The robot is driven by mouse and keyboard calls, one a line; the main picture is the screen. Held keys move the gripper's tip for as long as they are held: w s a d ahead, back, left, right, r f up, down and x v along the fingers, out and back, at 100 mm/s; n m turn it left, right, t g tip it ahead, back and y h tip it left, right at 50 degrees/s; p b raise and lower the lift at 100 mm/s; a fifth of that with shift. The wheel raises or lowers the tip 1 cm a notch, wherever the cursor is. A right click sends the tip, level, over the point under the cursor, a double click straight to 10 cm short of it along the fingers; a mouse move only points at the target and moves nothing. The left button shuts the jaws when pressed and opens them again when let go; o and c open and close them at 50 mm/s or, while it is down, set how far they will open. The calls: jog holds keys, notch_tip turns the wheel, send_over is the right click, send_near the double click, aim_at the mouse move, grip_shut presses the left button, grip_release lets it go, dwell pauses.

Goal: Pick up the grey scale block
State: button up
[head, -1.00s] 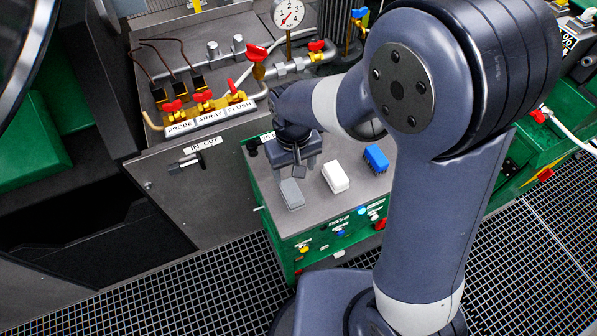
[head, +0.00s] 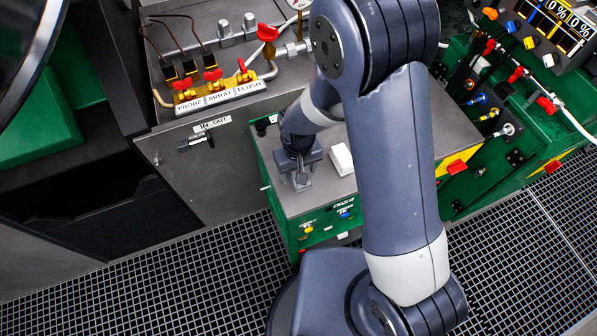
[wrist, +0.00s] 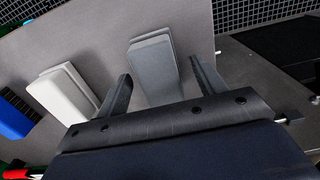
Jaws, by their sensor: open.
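The grey scale block (wrist: 152,66) lies on the grey top of a green cabinet. In the wrist view it shows between the two fingers of my gripper (wrist: 160,70), with a gap on each side. In the head view my gripper (head: 300,180) is low over the cabinet top and hides most of the block. The jaws are open and hold nothing. How far the fingertips are above the top is hard to tell.
A white block (wrist: 65,92) lies beside the grey one and also shows in the head view (head: 342,159). A blue block (wrist: 14,116) lies beyond it. A valve panel (head: 218,97) stands behind to the left. Grating floor (head: 150,285) is in front.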

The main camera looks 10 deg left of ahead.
jog(key=shift+f, duration=0.25)
jog(key=c, duration=1.1)
